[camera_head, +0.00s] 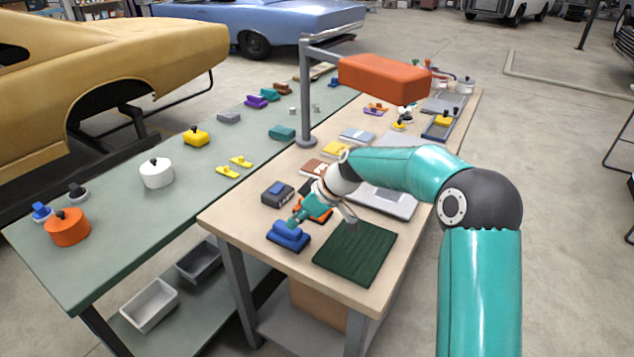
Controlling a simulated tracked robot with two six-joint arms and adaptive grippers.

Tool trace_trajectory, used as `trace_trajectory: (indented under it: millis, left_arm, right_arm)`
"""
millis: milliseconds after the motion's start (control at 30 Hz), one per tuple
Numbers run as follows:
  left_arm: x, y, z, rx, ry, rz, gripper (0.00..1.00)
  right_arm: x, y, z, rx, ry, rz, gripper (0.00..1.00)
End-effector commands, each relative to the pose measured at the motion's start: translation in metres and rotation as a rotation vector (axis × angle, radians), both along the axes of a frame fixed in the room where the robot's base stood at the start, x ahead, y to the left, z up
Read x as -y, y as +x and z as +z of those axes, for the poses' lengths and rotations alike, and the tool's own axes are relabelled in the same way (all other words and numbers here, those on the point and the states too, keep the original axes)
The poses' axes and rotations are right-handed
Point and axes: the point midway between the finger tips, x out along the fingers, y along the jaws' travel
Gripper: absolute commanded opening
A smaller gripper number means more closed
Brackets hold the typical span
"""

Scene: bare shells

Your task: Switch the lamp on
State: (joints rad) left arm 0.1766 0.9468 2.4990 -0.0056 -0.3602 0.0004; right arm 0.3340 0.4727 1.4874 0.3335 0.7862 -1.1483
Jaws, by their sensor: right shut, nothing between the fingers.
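The lamp has a grey post (305,100) standing on the wooden table, with a long orange-red head (384,78) held out to the right. No light shows from the head, but its underside is hidden. My right gripper (296,219) reaches in over the near part of the table and is shut and empty. Its tip is over or against a blue block on a dark base (289,237); I cannot tell whether they touch. A dark grey box with a blue top (278,194) lies just behind. An orange object (318,211) is partly hidden under my gripper.
A dark green ribbed mat (356,254) lies right of the blue block. A grey tray-like piece (386,203) is partly covered by my arm. The green table (110,215) at left holds a white pot (156,173) and an orange pot (67,228).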

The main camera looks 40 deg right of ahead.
Motion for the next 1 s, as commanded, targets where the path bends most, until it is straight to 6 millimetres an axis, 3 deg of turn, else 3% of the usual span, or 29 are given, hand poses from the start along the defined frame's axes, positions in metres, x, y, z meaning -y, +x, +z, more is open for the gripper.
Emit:
trace_trajectory:
  millis: [33,167,267,300,367,400,467,533,600,633,700,800,1000]
  left_arm:
    - [0.0,0.0,-0.009,0.0,0.0,0.0,0.4]
    - [0.0,0.0,-0.023,0.0,0.0,0.0,0.4]
    - [0.0,0.0,-0.038,0.001,0.0,0.0,0.4]
    - [0.0,0.0,-0.045,0.001,0.0,0.0,0.4]
    - [0.0,0.0,-0.055,0.0,0.0,0.0,0.4]
    - [0.0,0.0,-0.06,0.0,0.0,0.0,0.4]
    - [0.0,0.0,-0.065,0.0,0.0,0.0,0.4]
    - [0.0,0.0,-0.067,0.0,0.0,0.0,0.4]
    - [0.0,0.0,-0.065,0.0,0.0,0.0,0.4]
    - [0.0,0.0,-0.064,0.0,0.0,0.0,0.4]
    - [0.0,0.0,-0.064,0.001,0.0,0.0,0.4]
    - [0.0,0.0,-0.064,0.0,0.0,0.0,0.4]
    - [0.0,0.0,-0.064,0.0,0.0,0.0,0.4]
  right_arm:
    - [-0.017,-0.006,-0.034,-0.047,0.011,0.026,0.0]
    - [-0.061,-0.031,-0.114,-0.179,0.029,0.07,0.0]
    - [-0.105,-0.073,-0.195,-0.324,0.037,0.084,0.0]
    - [-0.125,-0.099,-0.232,-0.396,0.035,0.08,0.0]
    - [-0.154,-0.146,-0.285,-0.505,0.027,0.058,0.0]
    - [-0.171,-0.181,-0.314,-0.572,0.017,0.035,0.0]
    - [-0.188,-0.229,-0.343,-0.652,0.004,-0.021,0.0]
    - [-0.202,-0.276,-0.361,-0.713,-0.002,-0.106,0.0]
    - [-0.207,-0.305,-0.362,-0.738,0.008,-0.219,0.0]
    - [-0.207,-0.31,-0.361,-0.735,0.019,-0.268,0.0]
    - [-0.207,-0.309,-0.359,-0.71,0.049,-0.382,0.0]
    - [-0.205,-0.292,-0.36,-0.666,0.092,-0.504,0.0]
    - [-0.202,-0.287,-0.36,-0.668,0.118,-0.586,0.0]
